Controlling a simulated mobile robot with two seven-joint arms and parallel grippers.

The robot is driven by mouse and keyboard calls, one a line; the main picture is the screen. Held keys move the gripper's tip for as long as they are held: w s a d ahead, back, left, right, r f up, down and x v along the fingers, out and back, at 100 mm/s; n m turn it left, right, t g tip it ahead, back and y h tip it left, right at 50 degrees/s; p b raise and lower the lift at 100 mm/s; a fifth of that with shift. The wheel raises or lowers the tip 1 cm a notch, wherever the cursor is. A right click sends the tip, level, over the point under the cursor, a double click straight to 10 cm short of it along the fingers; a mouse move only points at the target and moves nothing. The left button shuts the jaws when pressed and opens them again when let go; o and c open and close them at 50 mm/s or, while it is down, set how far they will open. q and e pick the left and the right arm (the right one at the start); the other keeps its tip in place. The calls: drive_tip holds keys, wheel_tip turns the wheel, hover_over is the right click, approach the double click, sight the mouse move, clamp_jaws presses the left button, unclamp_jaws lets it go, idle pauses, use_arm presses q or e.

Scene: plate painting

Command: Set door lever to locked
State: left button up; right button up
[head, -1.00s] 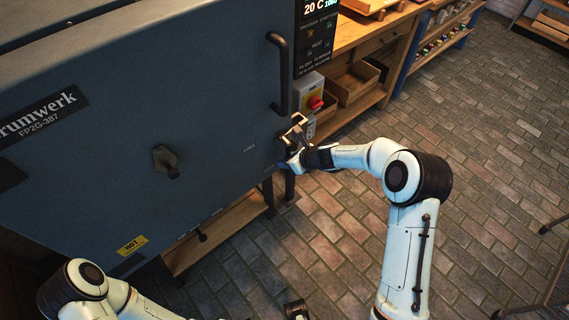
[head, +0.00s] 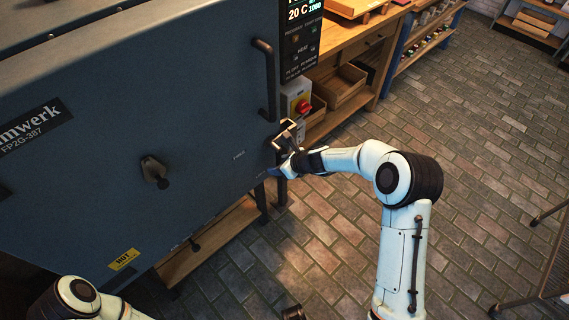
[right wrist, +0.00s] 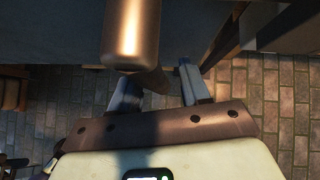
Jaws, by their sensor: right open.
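The door lever (head: 288,131) is a pale metal handle at the right edge of the big blue-grey kiln door (head: 90,150), below the vertical door handle. Small lettering is on the door to its left, too small to read surely. My right gripper (head: 280,158) is at the lever, just below it. In the right wrist view, a bronze cylindrical grip (right wrist: 132,35) hangs close in front of the open fingers (right wrist: 160,86) and hides part of the left one. I cannot tell whether they touch. My left arm shows at the lower left; its gripper is not clearly visible.
A vertical dark handle (head: 266,80) stands out from the door above the lever. A control panel with a red switch (head: 303,106) is to the right, beside a wooden workbench (head: 345,95). The brick floor (head: 480,160) to the right is largely clear.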

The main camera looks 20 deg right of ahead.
use_arm(q)
drive_tip(key=shift+w+r+p, duration=0.25)
drive_tip(key=shift+r+p, duration=0.45)
drive_tip(key=shift+r, duration=0.05)
use_arm(e)
drive_tip(key=v, duration=1.3)
drive_tip(key=shift+d+r, duration=0.1)
drive_tip(key=s+a+f+n+g+h+p, duration=0.1)
drive_tip(key=s+a+f+n+g, duration=0.2)
drive_tip(key=s+f+n, duration=0.45)
drive_tip(key=s+a+f+n+g+h+p, duration=0.1)
drive_tip(key=s+a+f+n+g, duration=0.2)
drive_tip(key=s+f+n, duration=0.7)
use_arm(q)
drive_tip(key=r, duration=0.1)
drive_tip(key=w+r+p, duration=0.1)
drive_tip(key=r, duration=0.2)
drive_tip(key=shift+w, duration=0.35)
use_arm(e)
drive_tip(key=s+a+f+n+g, duration=0.1)
drive_tip(key=s+a+f+n, duration=0.3)
drive_tip(key=s, duration=0.3)
drive_tip(key=s+a+f+n+g+y, duration=0.1)
drive_tip(key=s+a+f+n, duration=0.3)
drive_tip(key=s, duration=0.2)
drive_tip(key=shift+s+f+g, duration=0.35)
drive_tip(key=shift+g, duration=0.05)
